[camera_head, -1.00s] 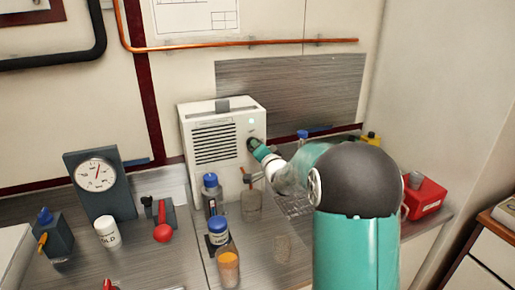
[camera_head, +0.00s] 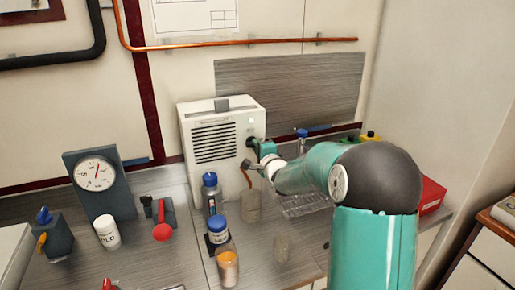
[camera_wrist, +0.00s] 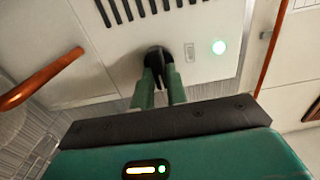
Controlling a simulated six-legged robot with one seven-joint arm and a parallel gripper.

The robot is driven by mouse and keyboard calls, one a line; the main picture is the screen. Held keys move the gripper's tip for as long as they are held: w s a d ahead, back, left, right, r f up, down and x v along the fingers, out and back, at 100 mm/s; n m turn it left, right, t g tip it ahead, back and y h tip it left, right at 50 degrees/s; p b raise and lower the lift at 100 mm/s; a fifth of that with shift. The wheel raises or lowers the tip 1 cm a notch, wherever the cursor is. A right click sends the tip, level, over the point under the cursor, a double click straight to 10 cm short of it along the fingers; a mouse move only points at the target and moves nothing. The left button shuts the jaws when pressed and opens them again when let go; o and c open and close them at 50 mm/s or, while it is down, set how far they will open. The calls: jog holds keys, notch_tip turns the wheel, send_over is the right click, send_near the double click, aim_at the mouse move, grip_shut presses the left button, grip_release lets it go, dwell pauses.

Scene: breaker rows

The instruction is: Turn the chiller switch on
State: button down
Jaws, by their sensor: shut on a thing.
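The chiller is a white box (camera_head: 222,165) with a slotted vent, standing upright on the bench against the back wall. In the wrist view, its front panel (camera_wrist: 120,60) fills the upper part. My gripper (camera_wrist: 160,78) is shut on a round black switch knob (camera_wrist: 158,56) on that panel. The fingers hide part of the knob, and I cannot tell its exact angle. A small light (camera_wrist: 218,47) beside the knob glows green-white. In the head view my gripper (camera_head: 254,145) reaches the right side of the chiller's front.
A dial gauge (camera_head: 96,175) is at left. A red box (camera_head: 431,195) is at right. A copper pipe (camera_head: 230,45) crosses the wall.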

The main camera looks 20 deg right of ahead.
jog(key=shift+f, duration=0.1)
jog(key=c, duration=1.4)
grip_release()
jog(key=shift+s, duration=0.1)
jog(key=s, duration=1.3)
jog(key=shift+s, duration=0.3)
